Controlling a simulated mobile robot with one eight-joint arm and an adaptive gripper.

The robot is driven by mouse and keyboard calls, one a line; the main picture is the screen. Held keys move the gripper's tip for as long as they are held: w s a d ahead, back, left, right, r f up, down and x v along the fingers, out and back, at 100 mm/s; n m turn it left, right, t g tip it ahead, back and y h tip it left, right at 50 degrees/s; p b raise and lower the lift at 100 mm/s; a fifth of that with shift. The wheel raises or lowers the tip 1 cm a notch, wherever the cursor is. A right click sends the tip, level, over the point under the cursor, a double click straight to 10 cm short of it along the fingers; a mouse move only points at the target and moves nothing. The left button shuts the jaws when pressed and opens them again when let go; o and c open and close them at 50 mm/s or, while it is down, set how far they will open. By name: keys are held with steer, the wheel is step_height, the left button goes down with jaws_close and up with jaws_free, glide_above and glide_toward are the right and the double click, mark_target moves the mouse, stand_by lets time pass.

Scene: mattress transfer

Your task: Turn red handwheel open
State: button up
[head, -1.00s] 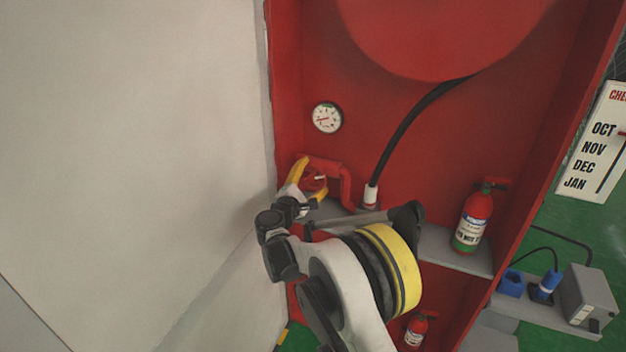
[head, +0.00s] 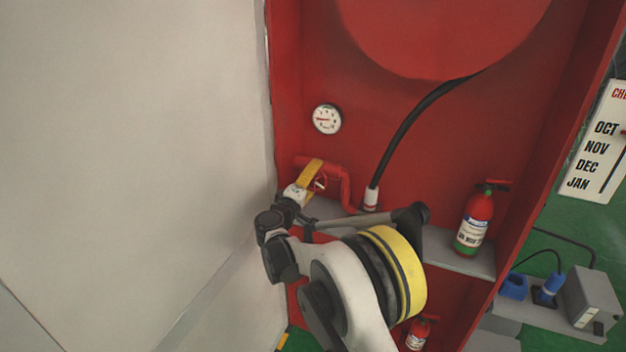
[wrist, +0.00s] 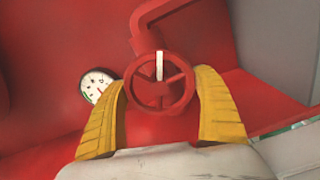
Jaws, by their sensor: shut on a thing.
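The red handwheel (wrist: 161,83) sits between the two yellow fingers of my gripper (wrist: 162,108) in the wrist view. It has spokes and a white mark that points up in that view. The fingers are closed on its left and right sides. In the head view my gripper (head: 312,178) is at the wheel on the red pipe (head: 346,185), and a finger covers most of the red handwheel (head: 321,184).
A white pressure gauge (head: 326,119) is on the cabinet's back wall above the wheel. A black hose (head: 405,130) rises right of the pipe. A red extinguisher (head: 475,222) stands on the grey shelf (head: 455,258). A pale panel (head: 130,130) is close on the left.

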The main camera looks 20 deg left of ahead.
steer(key=shift+m, duration=0.6)
steer(key=shift+c, duration=0.2)
steer(key=o, duration=1.1)
steer(key=shift+o, duration=0.2)
steer(key=s+a, duration=0.1)
steer(key=s, duration=1.1)
